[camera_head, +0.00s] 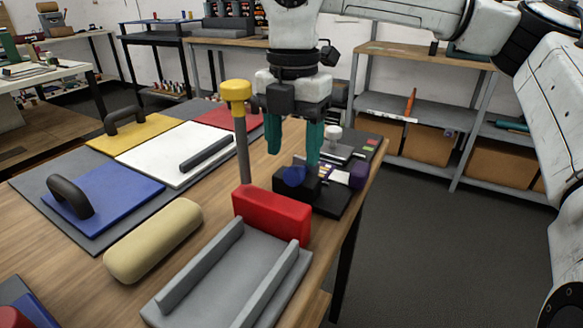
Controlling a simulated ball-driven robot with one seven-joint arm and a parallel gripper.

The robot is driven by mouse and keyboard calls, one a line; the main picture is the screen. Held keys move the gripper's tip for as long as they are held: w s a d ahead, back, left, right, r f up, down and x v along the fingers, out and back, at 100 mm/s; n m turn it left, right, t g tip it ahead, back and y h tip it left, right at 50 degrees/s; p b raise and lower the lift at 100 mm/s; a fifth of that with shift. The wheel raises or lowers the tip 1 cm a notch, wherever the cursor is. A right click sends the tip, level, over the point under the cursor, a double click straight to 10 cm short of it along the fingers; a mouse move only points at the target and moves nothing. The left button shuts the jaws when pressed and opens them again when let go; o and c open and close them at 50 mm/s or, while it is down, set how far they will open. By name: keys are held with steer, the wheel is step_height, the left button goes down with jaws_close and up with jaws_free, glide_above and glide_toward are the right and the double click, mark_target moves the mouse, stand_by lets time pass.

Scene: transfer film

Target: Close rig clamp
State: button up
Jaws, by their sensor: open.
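A grey rig base (205,283) with two raised rails lies at the front of the wooden table. A red block (272,216) stands across its far end. A grey post (243,150) with a yellow knob (236,91) rises upright behind the block; it looks like the clamp's lever, but its foot is hidden. My gripper (293,158) hangs pointing down, right of the post and apart from it. Its two teal fingers are open, with nothing seen between them. A dark device (327,203) with a bluish round spot lies below the fingers.
A beige roller (153,240) lies left of the rig. Behind it, a grey board (50,207) carries blue (125,205), yellow (140,135), white and red plates, some with black handles. A small grey-topped fixture (340,150) and a purple block (358,175) stand near the table's right edge.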

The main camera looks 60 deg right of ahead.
mark_target(294, 167)
steer(key=shift+f, duration=2.2)
steer(key=c, duration=1)
